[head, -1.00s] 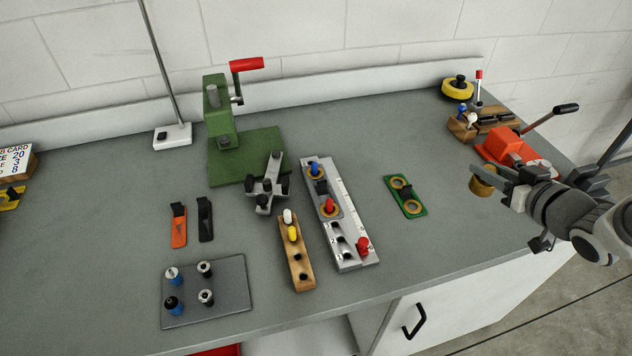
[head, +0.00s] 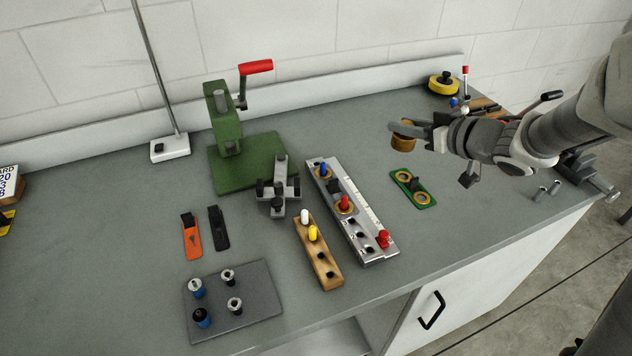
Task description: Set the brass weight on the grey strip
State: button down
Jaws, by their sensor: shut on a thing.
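My gripper (head: 399,129) is shut on the brass weight (head: 404,139), a short gold-coloured cylinder. It holds the weight above the bench's back right, behind the green plate in the picture. The likely grey strip (head: 371,213) is a long pale metal bar with a scale along one edge, lying aslant mid-bench to the left of and nearer than my gripper. It carries a blue peg, two red pegs and a black clip, and has dark holes. The weight is apart from it.
The green plate (head: 410,187) with two brass rings lies below my gripper. A wooden block (head: 324,271), a grey clamp (head: 279,187), a green press (head: 222,120) and a dark grey plate (head: 258,293) with several pegs lie to the left. Bare bench lies behind the strip.

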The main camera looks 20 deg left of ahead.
jog(key=shift+a+r, duration=0.25)
jog(key=shift+a, duration=0.6)
jog(key=b, duration=0.6)
send_over(333, 179)
notch_tip(333, 179, down, 7)
jog(key=shift+f, duration=0.1)
jog(key=shift+f+b, duration=0.7)
jog(key=shift+f, duration=1.15)
jog(key=shift+f, duration=0.1)
jog(key=c, duration=1.1)
grip_release()
jog(key=shift+f, duration=0.2)
jog(key=o, duration=0.5)
